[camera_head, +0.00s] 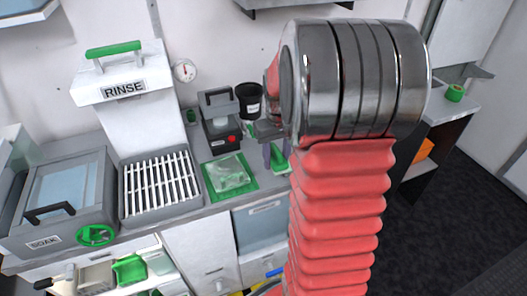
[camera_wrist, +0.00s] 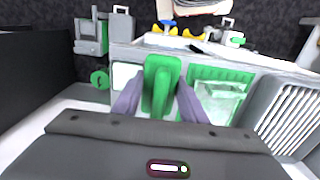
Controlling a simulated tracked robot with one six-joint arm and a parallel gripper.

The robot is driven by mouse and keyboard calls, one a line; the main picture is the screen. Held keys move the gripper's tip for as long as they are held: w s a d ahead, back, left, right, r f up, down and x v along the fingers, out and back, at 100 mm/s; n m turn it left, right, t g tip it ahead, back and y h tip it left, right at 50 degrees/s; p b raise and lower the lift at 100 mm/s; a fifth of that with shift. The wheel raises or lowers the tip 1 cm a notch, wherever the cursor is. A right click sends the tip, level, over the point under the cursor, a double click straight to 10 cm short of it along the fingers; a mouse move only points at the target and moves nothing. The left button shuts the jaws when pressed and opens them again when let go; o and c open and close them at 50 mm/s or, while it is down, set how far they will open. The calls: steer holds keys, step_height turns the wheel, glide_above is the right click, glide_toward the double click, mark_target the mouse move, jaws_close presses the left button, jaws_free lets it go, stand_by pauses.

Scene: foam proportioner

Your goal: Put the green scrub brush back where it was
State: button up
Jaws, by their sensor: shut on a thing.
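The green scrub brush (camera_wrist: 161,86) is between the purple fingers of my gripper (camera_wrist: 158,102) in the wrist view. My gripper is shut on it. In the head view, part of the green brush (camera_head: 280,160) shows beside the purple fingers, just right of the green mat. My arm hides much of the gripper and the counter behind it. I cannot tell whether the brush touches the counter.
A green mat (camera_head: 209,188) with a clear bag (camera_head: 230,173) lies on the counter. A grey box with a red button (camera_head: 221,130) and a black cup (camera_head: 249,100) stand behind it. The slatted rinse basin (camera_head: 160,188) and soak tank (camera_head: 66,196) are at left.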

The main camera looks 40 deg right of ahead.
steer(key=w+f, duration=0.1)
steer(key=w, duration=0.1)
steer(key=w+d+f, duration=0.1)
steer(key=w, duration=0.2)
steer(key=w+d+f, duration=0.1)
steer(key=w+f, duration=0.1)
steer(key=shift+w, duration=0.15)
steer(key=shift+w+d+f, duration=0.2)
steer(key=shift+w+f, duration=0.4)
steer(key=shift+w, duration=0.15)
steer(key=shift+w+d+f, duration=0.15)
steer(key=shift+w+f, duration=0.4)
steer(key=shift+w, duration=0.2)
steer(key=shift+f, duration=0.1)
steer(key=o, duration=1.4)
